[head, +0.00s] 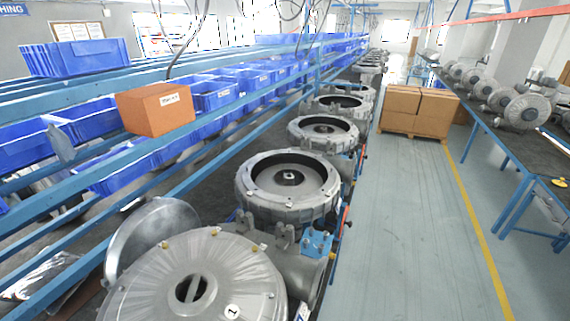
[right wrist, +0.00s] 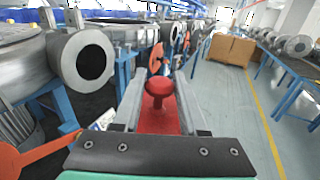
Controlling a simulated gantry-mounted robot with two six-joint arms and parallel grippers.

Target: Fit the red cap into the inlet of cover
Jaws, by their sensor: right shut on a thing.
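The red cap (right wrist: 159,88) is held between the two grey fingers of my right gripper (right wrist: 158,103) in the right wrist view; its round top faces up. A grey blower with a flat cover (head: 215,265) fills the lower left of the head view, with a dark hole (head: 190,288) at the cover's centre. In the right wrist view, a round grey pipe opening (right wrist: 90,61) lies left of the cap, apart from it. I cannot tell which blower it belongs to. Neither gripper shows in the head view.
More open blower housings (head: 288,183) line the bench behind. An orange box (head: 155,108) sits on the blue rails, with blue bins (head: 75,57) around. An orange-red bar (right wrist: 35,152) lies at the wrist view's lower left. The floor aisle (head: 410,220) is clear.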

